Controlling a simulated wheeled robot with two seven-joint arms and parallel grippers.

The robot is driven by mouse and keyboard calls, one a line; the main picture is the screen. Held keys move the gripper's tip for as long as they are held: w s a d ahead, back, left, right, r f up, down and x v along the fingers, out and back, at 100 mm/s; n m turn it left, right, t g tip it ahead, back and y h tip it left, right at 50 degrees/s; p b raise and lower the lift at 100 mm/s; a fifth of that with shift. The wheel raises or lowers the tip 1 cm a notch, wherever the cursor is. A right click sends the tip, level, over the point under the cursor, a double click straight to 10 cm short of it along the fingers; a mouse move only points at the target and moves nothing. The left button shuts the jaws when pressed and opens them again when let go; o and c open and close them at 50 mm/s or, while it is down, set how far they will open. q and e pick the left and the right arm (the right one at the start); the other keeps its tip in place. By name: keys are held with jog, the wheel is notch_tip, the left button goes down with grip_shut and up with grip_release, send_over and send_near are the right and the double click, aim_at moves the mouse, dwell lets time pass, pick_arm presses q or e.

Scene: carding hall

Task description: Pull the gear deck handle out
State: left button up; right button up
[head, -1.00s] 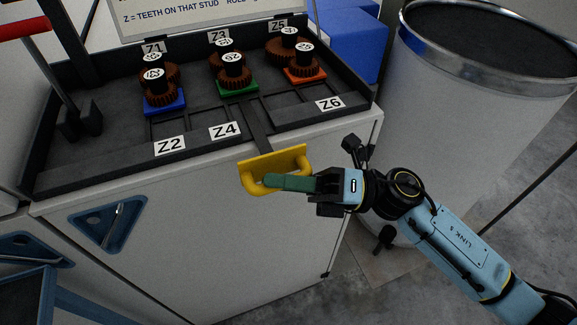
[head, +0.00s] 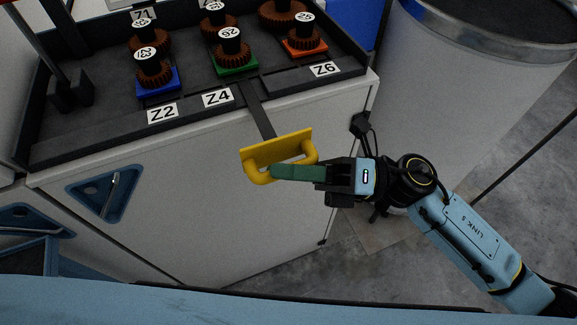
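The yellow gear deck handle (head: 268,152) stands out in front of the white cabinet, on the end of a dark flat bar (head: 259,112) that runs back under the gear deck (head: 190,120). The handle has a flat plate and a rounded grip below it. My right gripper (head: 285,173) comes in from the right, its green fingers shut across the grip and hiding its middle. The deck carries brown gears on studs over blue, green and orange bases. My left gripper is not in view.
A large grey drum (head: 455,90) stands to the right of the white cabinet (head: 190,200). A triangular blue recess (head: 90,195) is in the cabinet front at left. Bare floor (head: 290,262) shows below the handle. A light-blue part of mine crosses the bottom edge.

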jog(key=b+v, duration=0.3)
jog(key=v, duration=1)
jog(key=shift+d, duration=0.2)
jog(key=w+d+f+m+t+h, duration=0.3)
jog(key=w+d+f+m+t, duration=0.1)
jog(key=w+f+m+t, duration=0.45)
jog(key=w+d+f+m+t+h, duration=0.3)
jog(key=w+f+m+t, duration=0.2)
jog(key=f+m+t, duration=0.55)
jog(key=s+d+f+m+g+h, duration=0.2)
jog(key=d+f+m+h, duration=0.15)
jog(key=f+m, duration=0.35)
jog(key=s+d+f+m+g+h, duration=0.1)
jog(key=s+d+f+m+h, duration=0.25)
jog(key=f, duration=0.55)
jog(key=s+d+f+m+g+h, duration=0.3)
jog(key=s+f+m+g+h, duration=0.4)
jog(key=s+f, duration=1)
jog(key=s+a+f+m+g, duration=0.1)
jog(key=s+f, duration=0.3)
jog(key=s, duration=0.5)
jog(key=s+a+f+m+g, duration=0.1)
jog(key=s+f+m+g, duration=0.2)
jog(key=s, duration=0.7)
jog(key=shift+s+a+f+m+g, duration=0.25)
jog(key=shift+a+f+m+g, duration=0.2)
jog(key=shift+g, duration=0.35)
